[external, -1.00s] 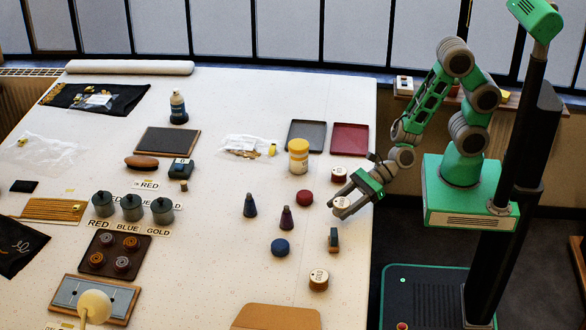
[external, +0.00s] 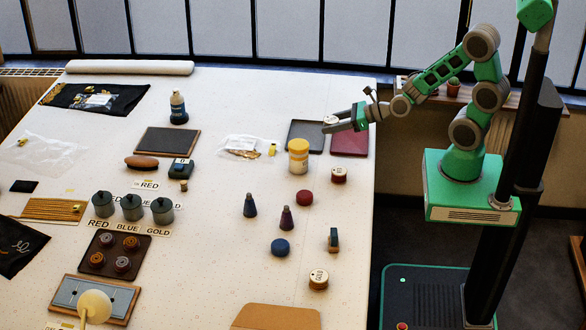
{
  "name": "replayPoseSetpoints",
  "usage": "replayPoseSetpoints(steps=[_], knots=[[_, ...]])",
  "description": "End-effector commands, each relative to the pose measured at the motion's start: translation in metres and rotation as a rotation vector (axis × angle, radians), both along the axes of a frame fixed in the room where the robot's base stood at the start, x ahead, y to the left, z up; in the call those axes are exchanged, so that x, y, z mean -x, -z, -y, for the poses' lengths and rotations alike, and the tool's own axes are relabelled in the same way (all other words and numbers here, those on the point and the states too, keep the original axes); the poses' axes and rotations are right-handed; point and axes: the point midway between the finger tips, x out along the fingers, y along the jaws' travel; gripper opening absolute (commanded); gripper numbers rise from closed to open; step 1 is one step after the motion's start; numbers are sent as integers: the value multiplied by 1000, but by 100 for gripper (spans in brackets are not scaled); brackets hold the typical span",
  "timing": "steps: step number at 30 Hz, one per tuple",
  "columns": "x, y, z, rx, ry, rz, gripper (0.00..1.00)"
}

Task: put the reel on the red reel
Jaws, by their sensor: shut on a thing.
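My gripper (external: 332,125) is raised at the back right of the table, in front of the two trays in the picture. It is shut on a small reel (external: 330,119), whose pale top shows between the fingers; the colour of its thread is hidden. The red reel (external: 339,175), with a pale top and dark red side, stands upright on the table below the gripper and apart from it. Another reel (external: 318,279) with a pale top and a yellowish-brown side stands near the front right.
A dark tray (external: 297,131) and red tray (external: 356,149) lie behind.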

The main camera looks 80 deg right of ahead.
Motion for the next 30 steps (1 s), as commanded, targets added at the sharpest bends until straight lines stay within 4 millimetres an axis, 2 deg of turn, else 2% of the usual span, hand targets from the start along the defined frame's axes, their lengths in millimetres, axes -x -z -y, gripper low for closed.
replayPoseSetpoints(steps=[1,3,6,9,15,19,23,26,30], knots=[[7,-4,34,1,76,1,7],[19,-9,71,1,164,2,7],[37,-16,113,1,266,2,7],[55,-22,145,0,351,2,7],[95,-28,189,0,477,1,7],[116,-29,200,-1,510,1,7],[128,-29,192,-1,481,1,7],[128,-29,169,0,399,2,7],[119,-32,126,1,244,2,7]])
